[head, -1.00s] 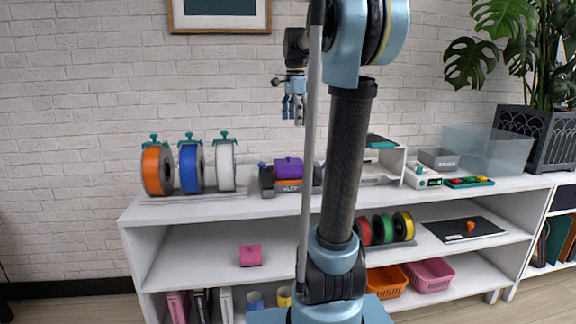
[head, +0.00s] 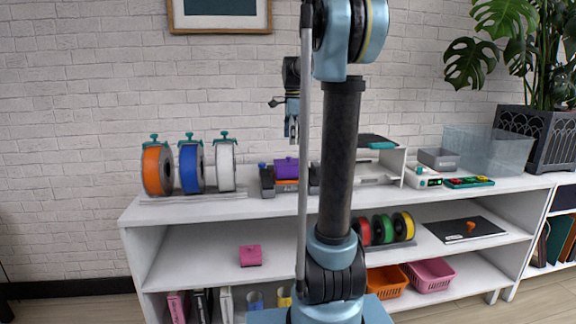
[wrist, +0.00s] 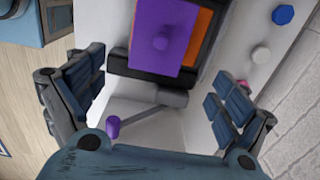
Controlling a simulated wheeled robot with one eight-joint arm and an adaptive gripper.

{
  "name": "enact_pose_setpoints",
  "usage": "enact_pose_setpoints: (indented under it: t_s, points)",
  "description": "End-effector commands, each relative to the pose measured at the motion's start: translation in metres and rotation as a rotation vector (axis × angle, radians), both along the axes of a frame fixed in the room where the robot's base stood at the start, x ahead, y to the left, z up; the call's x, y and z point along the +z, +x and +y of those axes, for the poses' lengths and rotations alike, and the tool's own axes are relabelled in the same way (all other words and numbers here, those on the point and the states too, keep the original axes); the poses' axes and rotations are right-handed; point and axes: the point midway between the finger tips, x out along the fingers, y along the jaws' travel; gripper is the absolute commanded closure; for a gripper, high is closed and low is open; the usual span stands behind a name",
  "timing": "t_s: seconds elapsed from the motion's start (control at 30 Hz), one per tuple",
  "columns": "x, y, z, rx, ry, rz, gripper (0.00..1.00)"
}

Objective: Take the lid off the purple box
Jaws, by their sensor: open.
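The purple box (head: 287,169) is on the top of the white shelf unit, with a small round knob on its purple lid. In the wrist view its lid (wrist: 177,25) is seen from above, upper middle, over an orange and black piece; the box's sides are mostly hidden there. My gripper (head: 291,129) hangs above it, apart from it. In the wrist view my gripper (wrist: 157,85) is open and empty, with one finger on each side and the knob ahead between them.
A dark device with a purple-ended lever (wrist: 113,127) is close to the box. Spools (head: 190,168) stand to the left. A printer-like white unit (head: 385,165) stands to the right. A pink box (head: 250,255) is on the middle shelf. The wall is behind.

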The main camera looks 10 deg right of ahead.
Motion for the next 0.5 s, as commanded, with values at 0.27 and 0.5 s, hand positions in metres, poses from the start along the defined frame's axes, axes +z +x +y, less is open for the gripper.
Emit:
enact_pose_setpoints:
  t_s: [0.27, 0.5]
  points:
    - [-0.02, 0.0, 0.0, 0.0, 0.0, 0.0, 0.07]
    - [-0.048, -0.002, -0.003, 0.0, 0.0, 0.0, 0.07]
